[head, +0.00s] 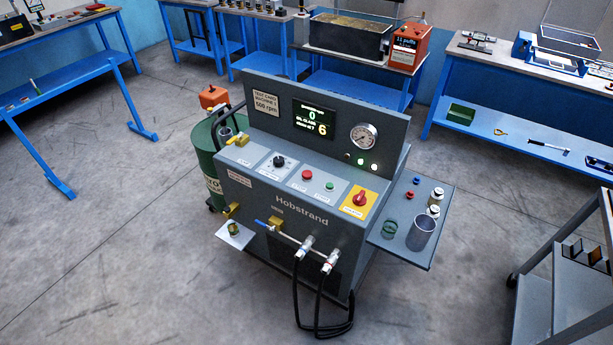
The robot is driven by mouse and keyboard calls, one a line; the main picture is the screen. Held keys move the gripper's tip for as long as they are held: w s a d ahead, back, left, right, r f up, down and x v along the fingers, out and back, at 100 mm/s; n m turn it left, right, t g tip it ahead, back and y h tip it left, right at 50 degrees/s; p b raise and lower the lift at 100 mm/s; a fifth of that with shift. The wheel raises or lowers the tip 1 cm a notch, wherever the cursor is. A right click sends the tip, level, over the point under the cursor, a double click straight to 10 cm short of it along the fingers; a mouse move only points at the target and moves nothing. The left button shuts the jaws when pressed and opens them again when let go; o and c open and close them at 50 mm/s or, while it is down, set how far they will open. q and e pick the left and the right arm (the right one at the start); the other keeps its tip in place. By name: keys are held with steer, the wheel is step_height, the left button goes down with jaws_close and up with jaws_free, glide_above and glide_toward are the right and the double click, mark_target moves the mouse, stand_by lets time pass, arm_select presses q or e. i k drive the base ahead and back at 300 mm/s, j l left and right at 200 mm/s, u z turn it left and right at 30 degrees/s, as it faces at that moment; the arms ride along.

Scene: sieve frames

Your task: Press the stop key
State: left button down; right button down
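The grey test machine (285,240) marked Hobstrand stands in the middle of the head view. Its sloped panel carries a red round key (307,174), labelled as the stop key, and a green key (329,186) to its right. A black knob (279,161) sits to the left, and a red rotary switch (359,199) on a yellow plate sits to the right. The display (314,118) reads 0 and 6 beside a round gauge (363,136). A green and a white lamp are lit below the gauge. Neither of my grippers is in view.
A side shelf (391,246) on the machine's right holds a clear beaker (421,233), jars and small caps. A green drum (207,160) stands at its left. Black hoses hang in front. Blue benches line the back, and a grey cart (567,285) stands at right.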

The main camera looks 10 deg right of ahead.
mark_target(306, 174)
steer(key=i+j+z, duration=0.1)
steer(key=i+j, duration=0.2)
steer(key=i+j+z, duration=0.1)
steer(key=i+j, duration=0.15)
steer(key=i+j+z, duration=0.15)
steer(key=j, duration=0.3)
steer(key=i+j+z, duration=0.1)
steer(key=i+j, duration=0.25)
steer(key=i+j+z, duration=0.1)
steer(key=j, duration=0.35)
steer(key=i+j+z, duration=0.1)
steer(key=i+j, duration=0.2)
steer(key=j, duration=0.1)
